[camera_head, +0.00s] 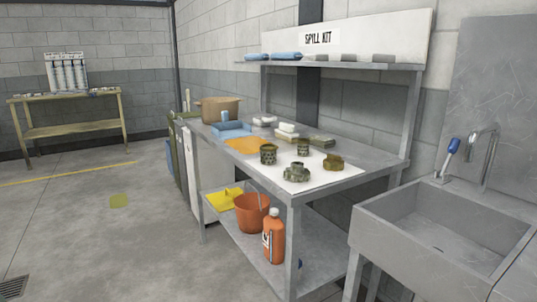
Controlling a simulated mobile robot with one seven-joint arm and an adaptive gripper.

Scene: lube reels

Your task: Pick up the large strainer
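Two dark, perforated-looking cups stand on a white sheet (311,178) on the metal bench. The larger cup (268,154) is at the sheet's left edge, beside an orange cloth, and looks like the large strainer. A smaller cup (303,147) stands to its right and a little farther back. A greenish, lumpy metal fitting (297,172) lies in front of them. A brownish fitting (333,161) lies to the right. Fine detail is too small to tell. My gripper is not in view.
The metal bench (352,185) also holds an orange cloth (244,145), blue cloths (232,129), a brown pot (219,108) and pale blocks (287,130). Its lower shelf holds an orange bucket (250,214) and bottle (274,240). A sink (430,240) stands right. Floor at left is open.

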